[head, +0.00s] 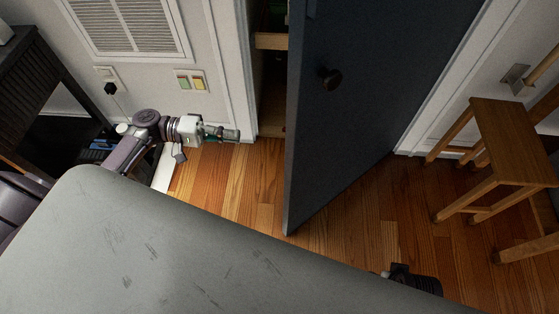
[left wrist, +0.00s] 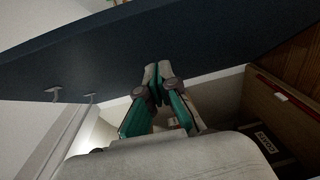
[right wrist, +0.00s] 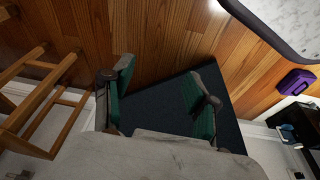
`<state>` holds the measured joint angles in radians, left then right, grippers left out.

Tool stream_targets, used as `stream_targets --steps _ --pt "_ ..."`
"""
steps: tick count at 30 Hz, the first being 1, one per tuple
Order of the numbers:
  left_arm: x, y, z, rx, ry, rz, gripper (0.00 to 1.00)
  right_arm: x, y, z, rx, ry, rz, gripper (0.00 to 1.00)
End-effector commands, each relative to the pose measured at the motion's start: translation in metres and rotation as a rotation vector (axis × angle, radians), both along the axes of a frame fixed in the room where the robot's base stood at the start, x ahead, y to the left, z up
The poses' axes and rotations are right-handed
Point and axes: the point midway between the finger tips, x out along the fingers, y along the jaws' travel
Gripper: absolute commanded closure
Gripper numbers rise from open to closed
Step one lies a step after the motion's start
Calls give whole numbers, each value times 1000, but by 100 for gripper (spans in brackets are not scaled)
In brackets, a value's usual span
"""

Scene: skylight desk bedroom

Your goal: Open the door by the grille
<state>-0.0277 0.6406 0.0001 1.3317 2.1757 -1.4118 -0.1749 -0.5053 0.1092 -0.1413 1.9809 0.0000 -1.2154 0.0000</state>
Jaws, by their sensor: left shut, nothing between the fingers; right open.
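The dark blue door (head: 365,90) stands ajar to the right of the wall grille (head: 125,25), with a gap at its left edge showing a space with shelves behind. A dark round knob (head: 330,79) is on its face. My left gripper (head: 236,134) is shut and empty, left of the door's free edge near the white frame. In the left wrist view its fingertips (left wrist: 157,75) overlap the dark door panel (left wrist: 210,40); contact cannot be told. My right gripper (right wrist: 165,85) is open and empty; the door's dark panel (right wrist: 155,108) shows beyond its fingers.
A wooden stool (head: 510,140) stands right of the door. A dark cabinet (head: 40,85) is at the left. Wood floor (head: 345,215) lies clear in front of the door. A labelled dark box (left wrist: 268,143) shows inside the opening.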

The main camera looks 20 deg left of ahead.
Motion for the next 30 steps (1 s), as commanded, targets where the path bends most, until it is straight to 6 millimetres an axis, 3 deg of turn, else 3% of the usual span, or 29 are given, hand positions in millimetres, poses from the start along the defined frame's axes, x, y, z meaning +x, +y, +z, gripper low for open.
stream_targets --steps 3,8,20,30 --pt "-1 -1 19 -63 -50 -37 100 1 0 2 0 -6 -1 42" --pt "3 -16 26 -78 -58 -44 100 0 0 3 0 -3 -1 42" --pt "24 -96 26 -77 -57 -42 100 -1 0 -15 0 5 1 42" --pt "4 -129 25 -74 -54 -40 100 -6 0 -38 -1 18 3 42"
